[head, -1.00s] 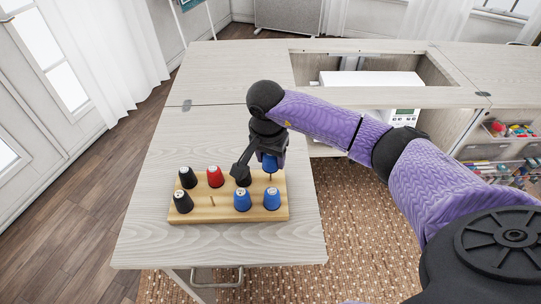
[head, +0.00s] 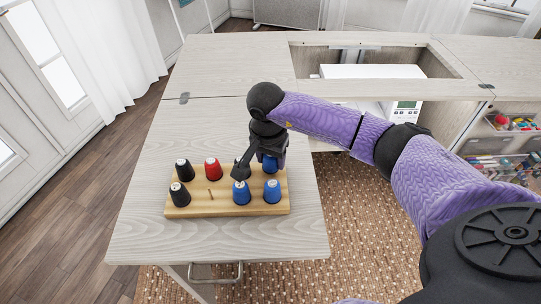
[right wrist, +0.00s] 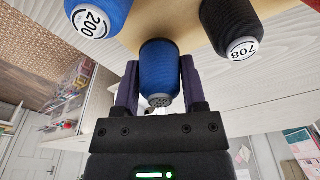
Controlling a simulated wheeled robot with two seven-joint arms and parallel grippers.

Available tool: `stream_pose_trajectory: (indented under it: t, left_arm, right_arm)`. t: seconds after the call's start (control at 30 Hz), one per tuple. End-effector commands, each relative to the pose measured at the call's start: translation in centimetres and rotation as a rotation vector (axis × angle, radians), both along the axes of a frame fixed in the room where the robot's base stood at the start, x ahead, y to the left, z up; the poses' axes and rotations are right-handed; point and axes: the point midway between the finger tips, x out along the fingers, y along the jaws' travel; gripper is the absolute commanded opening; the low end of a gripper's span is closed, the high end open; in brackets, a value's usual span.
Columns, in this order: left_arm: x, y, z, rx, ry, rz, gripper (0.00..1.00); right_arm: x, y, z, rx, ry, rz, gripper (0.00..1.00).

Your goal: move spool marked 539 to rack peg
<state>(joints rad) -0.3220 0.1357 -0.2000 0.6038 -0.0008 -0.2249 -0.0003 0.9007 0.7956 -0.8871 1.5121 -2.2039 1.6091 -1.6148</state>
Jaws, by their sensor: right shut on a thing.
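My right gripper (head: 262,162) is shut on a blue spool (head: 270,164) at the back right corner of the wooden peg rack (head: 230,209). In the right wrist view the held blue spool (right wrist: 160,65) sits upright between the fingers; its end marking is too small and dark to read. In the head view its lower end appears down at the rack, where no bare peg shows under it. Whether it is fully seated I cannot tell. My left gripper is out of view.
The rack also holds blue spools (head: 272,190), one marked 200 (right wrist: 95,20), a red spool (head: 212,169) and black spools (head: 180,194), one marked 708 (right wrist: 235,30). One front peg (head: 209,198) is bare. The table (head: 180,240) is otherwise clear.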

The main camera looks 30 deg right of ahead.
Motion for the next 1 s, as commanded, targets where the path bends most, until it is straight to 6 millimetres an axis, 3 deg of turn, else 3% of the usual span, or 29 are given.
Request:
stream_pose_trajectory:
  t: [0.13, 0.17, 0.33, 0.67, 1.0]
  left_arm:
    - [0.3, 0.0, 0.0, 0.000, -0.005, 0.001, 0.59]
    - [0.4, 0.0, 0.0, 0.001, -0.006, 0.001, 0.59]
    - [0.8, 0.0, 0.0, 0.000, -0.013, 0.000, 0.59]
    - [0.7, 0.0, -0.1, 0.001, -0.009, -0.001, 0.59]
    - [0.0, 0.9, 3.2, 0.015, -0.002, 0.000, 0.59]
  right_arm:
    - [0.0, 0.0, 0.1, 0.001, -0.001, 0.000, 0.00]
    - [0.0, 0.0, 0.1, 0.001, -0.001, 0.000, 0.56]
    - [0.0, 0.0, 0.1, 0.000, 0.000, 0.000, 0.92]
    - [0.0, 0.0, 0.0, 0.000, 0.000, 0.000, 0.95]
    - [-0.4, 0.8, 8.6, -0.001, -0.005, 0.000, 0.95]
